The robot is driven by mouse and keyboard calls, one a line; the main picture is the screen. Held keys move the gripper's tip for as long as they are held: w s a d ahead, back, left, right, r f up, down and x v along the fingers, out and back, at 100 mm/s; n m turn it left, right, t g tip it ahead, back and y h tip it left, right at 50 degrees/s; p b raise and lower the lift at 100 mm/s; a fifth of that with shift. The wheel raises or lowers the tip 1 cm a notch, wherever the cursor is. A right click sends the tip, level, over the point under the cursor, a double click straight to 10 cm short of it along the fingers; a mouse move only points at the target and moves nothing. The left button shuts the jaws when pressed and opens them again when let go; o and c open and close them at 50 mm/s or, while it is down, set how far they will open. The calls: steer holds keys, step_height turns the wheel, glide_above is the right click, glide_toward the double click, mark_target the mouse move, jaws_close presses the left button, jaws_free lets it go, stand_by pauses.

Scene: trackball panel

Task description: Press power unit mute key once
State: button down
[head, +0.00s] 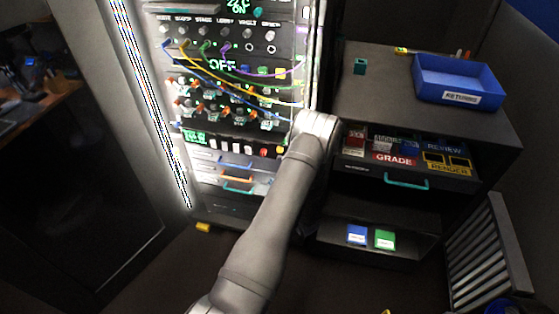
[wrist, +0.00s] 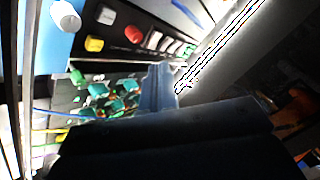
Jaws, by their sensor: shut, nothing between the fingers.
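In the wrist view the rack appears turned over. A dark unit (wrist: 125,22) there carries a row of pale keys (wrist: 165,43), a red button (wrist: 134,32), a yellow button (wrist: 94,44) and a white button (wrist: 107,15). The same unit shows in the head view (head: 228,146), left of my wrist, with a green display (head: 194,138). The key labels are too small to read, so I cannot tell which is the mute key. My gripper (wrist: 160,90) is shut and empty, in front of the rack near this unit; contact cannot be judged. My wrist hides it in the head view.
Coloured patch cables (head: 220,72) hang across the rack above, over a bank of knobs (head: 215,108). Handled drawers (head: 237,178) are below. At right, a cabinet holds a blue tray (head: 457,80) and an open drawer with a teal handle (head: 406,184).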

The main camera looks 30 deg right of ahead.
steer(key=w+d, duration=0.6)
steer(key=shift+d, duration=0.15)
stand_by(0.5)
steer(key=shift+w, duration=0.2)
stand_by(1.8)
steer(key=shift+w+d, duration=0.2)
steer(key=shift+d, duration=0.05)
steer(key=shift+w+d, duration=0.3)
stand_by(1.0)
steer(key=shift+s, duration=0.1)
steer(key=shift+s+a, duration=0.5)
steer(key=shift+a, duration=0.05)
steer(key=shift+s+a, duration=1.8)
